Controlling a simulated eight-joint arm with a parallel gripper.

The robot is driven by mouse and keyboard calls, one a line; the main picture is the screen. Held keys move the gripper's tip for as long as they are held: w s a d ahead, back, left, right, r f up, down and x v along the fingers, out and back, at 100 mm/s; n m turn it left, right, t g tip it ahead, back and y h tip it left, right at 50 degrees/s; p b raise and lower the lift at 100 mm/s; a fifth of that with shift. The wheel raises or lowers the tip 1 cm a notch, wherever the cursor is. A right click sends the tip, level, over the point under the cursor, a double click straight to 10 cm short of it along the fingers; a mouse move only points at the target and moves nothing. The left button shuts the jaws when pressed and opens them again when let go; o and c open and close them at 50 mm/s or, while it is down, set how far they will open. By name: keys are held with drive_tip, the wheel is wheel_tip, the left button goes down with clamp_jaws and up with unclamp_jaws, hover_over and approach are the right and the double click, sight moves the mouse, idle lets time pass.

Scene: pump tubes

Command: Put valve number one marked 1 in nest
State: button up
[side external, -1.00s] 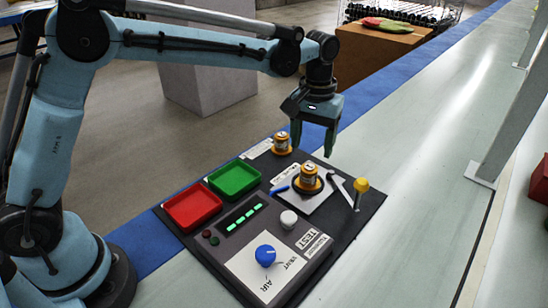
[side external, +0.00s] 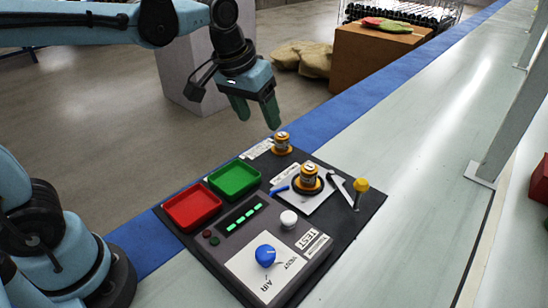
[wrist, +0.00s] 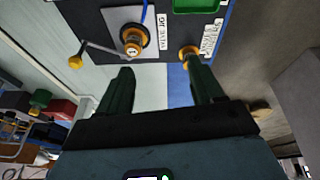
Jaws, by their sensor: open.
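One brass-coloured valve (side external: 308,176) stands upright in the nest on a pale plate (side external: 318,205); its number is too small to read surely. In the wrist view this valve (wrist: 133,42) sits on the plate labelled as the valve jig. A second similar valve (side external: 282,142) stands upright at the back of the black board, also seen in the wrist view (wrist: 188,54); its mark is unreadable. My gripper (side external: 257,118) is open and empty, above and left of the second valve, apart from both valves. In the wrist view its fingers (wrist: 158,68) spread below the board.
A lever with a yellow knob (side external: 361,186) stands right of the jig. Green (side external: 234,190) and red (side external: 192,222) trays and a test panel with a blue knob (side external: 265,255) lie left and front.

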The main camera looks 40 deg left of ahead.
drive_tip(key=s+a+f+m+t, duration=0.1)
drive_tip(key=s+a+f+t, duration=0.2)
drive_tip(key=s, duration=0.6)
wheel_tip(320, 180, down, 2)
drive_tip(key=shift+a+f+t, duration=0.1)
drive_tip(key=shift+a+t, duration=0.2)
drive_tip(key=shift+a, duration=0.4)
